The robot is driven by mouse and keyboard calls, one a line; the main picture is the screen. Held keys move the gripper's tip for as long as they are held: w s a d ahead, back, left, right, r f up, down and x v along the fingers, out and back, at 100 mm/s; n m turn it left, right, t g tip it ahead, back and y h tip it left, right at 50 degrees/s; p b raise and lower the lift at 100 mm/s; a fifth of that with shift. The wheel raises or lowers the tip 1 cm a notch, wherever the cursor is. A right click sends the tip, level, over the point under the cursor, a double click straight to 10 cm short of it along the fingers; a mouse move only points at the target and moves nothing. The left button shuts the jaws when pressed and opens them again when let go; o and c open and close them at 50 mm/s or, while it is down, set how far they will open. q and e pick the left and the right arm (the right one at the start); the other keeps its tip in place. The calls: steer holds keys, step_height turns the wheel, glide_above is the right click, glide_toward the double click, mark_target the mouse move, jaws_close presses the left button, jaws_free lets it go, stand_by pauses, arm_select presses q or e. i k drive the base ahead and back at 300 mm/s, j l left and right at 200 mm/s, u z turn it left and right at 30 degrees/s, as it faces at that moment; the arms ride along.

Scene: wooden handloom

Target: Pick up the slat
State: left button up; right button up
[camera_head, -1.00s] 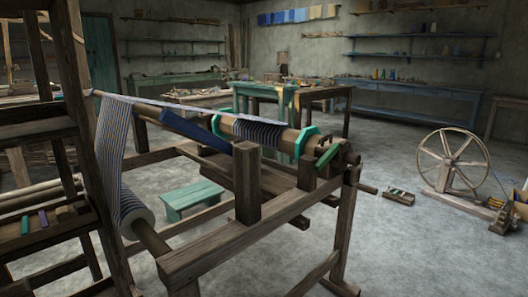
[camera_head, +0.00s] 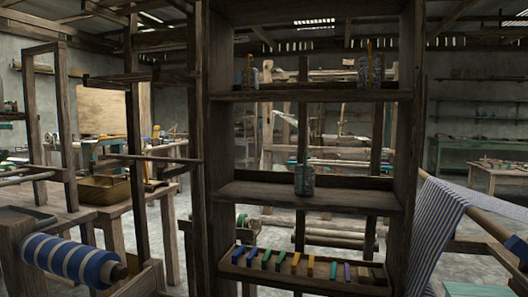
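Several small coloured slat-like pieces stand or lie in a row on the lowest shelf (camera_head: 300,280) of a dark wooden rack. They include a blue one (camera_head: 239,252), green ones, yellow ones (camera_head: 295,262), a purple one (camera_head: 347,271) and a brown one at the right. I cannot tell which of them is the slat. Neither of my grippers is in view.
The rack's middle shelf (camera_head: 340,197) holds a glass jar (camera_head: 304,179); jars stand on its top shelf (camera_head: 330,95). A blue-and-white roll (camera_head: 70,258) is at lower left. Striped cloth (camera_head: 434,225) hangs at right. A bench with a brass-coloured tray (camera_head: 103,188) is at left.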

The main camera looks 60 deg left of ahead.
mark_target(172, 160)
steer(key=k+j+u, duration=0.15)
steer(key=k+j, duration=0.2)
steer(key=k+j+u, duration=0.1)
steer(key=k+j, duration=0.25)
steer(key=j, duration=0.15)
steer(key=k+j+u, duration=0.15)
steer(key=k+j, duration=0.15)
steer(key=j, duration=0.2)
